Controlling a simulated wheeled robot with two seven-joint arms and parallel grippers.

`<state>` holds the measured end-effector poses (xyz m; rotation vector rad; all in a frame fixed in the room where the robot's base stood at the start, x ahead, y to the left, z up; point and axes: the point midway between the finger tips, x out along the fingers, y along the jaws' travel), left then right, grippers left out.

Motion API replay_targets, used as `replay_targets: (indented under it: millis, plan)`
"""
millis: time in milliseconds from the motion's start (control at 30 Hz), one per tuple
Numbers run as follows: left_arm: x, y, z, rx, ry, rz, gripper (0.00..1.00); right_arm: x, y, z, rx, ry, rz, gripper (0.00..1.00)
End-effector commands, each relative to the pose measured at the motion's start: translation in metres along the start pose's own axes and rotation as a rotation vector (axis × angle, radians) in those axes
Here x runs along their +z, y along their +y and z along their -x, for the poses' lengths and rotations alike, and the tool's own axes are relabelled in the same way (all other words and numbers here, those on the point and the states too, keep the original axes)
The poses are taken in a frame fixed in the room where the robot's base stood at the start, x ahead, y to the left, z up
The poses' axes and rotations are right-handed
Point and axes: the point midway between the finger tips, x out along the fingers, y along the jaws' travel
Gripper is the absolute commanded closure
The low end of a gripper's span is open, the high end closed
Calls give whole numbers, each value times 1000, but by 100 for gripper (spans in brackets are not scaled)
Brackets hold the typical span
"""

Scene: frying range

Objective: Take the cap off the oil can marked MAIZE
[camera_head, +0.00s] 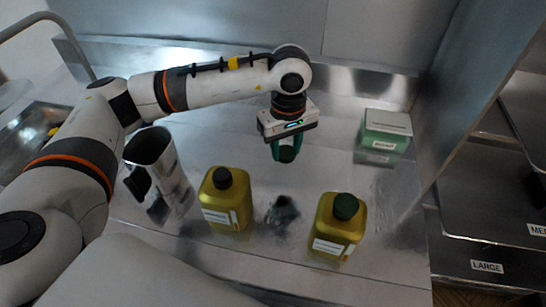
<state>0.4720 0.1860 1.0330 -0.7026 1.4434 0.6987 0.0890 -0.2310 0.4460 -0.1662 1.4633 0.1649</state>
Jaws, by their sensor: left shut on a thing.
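Two yellow-green oil cans stand upright on the steel counter. The left can (226,205) has a black cap (222,178) on top. My left gripper (286,147) is above the counter, behind the cans and apart from both. It is shut on a dark green thing (286,153), mostly hidden by the gripper; I cannot tell what it is. My right gripper is not in view.
A steel jug (150,150) stands left of the cans, close to my left arm. A green and white box (386,130) sits at the back right. A steel panel (480,90) bounds the right side, with trays labelled LARGE beyond it. The counter between cans and box is clear.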

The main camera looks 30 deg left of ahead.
Motion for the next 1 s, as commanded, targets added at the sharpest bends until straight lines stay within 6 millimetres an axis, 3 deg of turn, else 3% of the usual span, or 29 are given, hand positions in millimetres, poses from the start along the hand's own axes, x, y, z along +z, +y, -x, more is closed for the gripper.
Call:
replay_targets:
  millis: [200,1000]
  plan:
    - [2,-5,1,-2,0,406,88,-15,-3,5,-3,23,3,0]
    - [10,-22,3,-1,3,1906,88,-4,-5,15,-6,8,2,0]
